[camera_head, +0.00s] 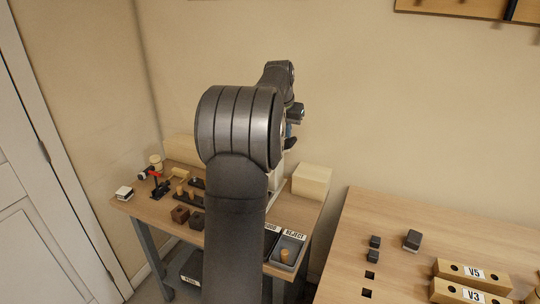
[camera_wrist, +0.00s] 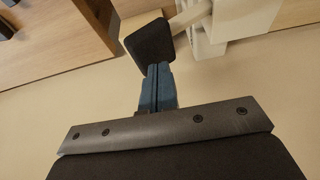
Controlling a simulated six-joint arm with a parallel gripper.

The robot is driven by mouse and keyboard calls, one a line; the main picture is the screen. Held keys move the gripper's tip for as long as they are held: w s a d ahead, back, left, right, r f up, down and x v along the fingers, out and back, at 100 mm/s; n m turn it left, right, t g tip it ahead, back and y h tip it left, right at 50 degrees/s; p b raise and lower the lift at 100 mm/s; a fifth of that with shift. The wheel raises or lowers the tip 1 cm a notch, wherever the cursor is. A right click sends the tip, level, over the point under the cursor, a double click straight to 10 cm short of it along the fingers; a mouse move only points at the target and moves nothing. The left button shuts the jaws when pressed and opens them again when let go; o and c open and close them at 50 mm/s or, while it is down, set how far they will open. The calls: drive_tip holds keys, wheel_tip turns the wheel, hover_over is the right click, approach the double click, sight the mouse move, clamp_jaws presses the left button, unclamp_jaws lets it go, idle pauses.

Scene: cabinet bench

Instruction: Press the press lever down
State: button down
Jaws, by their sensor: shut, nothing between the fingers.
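The press is a pale, off-white machine, mostly hidden behind my arm in the head view (camera_head: 276,172). It also shows at the top of the wrist view (camera_wrist: 238,20). Its pale lever arm (camera_wrist: 190,14) runs to a dark block-like grip (camera_wrist: 149,42), which also shows small in the head view (camera_head: 291,144). My gripper (camera_wrist: 157,68) has blue fingers, closed together and empty. The fingertips are at the edge of the dark grip; I cannot tell whether they touch it. In the head view the gripper (camera_head: 289,131) is just above the grip, partly hidden.
A cream box (camera_head: 312,180) stands at the bench's right back. A grey REJECT bin (camera_head: 287,250) is at the front. A red-handled clamp (camera_head: 159,185) and dark blocks (camera_head: 180,214) are at left. A second table (camera_head: 350,235) with V5 (camera_head: 472,273) and V3 blocks stands right.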

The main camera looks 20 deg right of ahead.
sight(288, 141)
drive_tip(key=shift+f, duration=0.2)
drive_tip(key=shift+f, duration=0.85)
drive_tip(key=shift+s+d+f, duration=0.15)
drive_tip(key=shift+f, duration=0.35)
drive_tip(key=shift+s+d+f, duration=0.1)
drive_tip(key=shift+s+f, duration=0.05)
drive_tip(key=shift+f, duration=0.35)
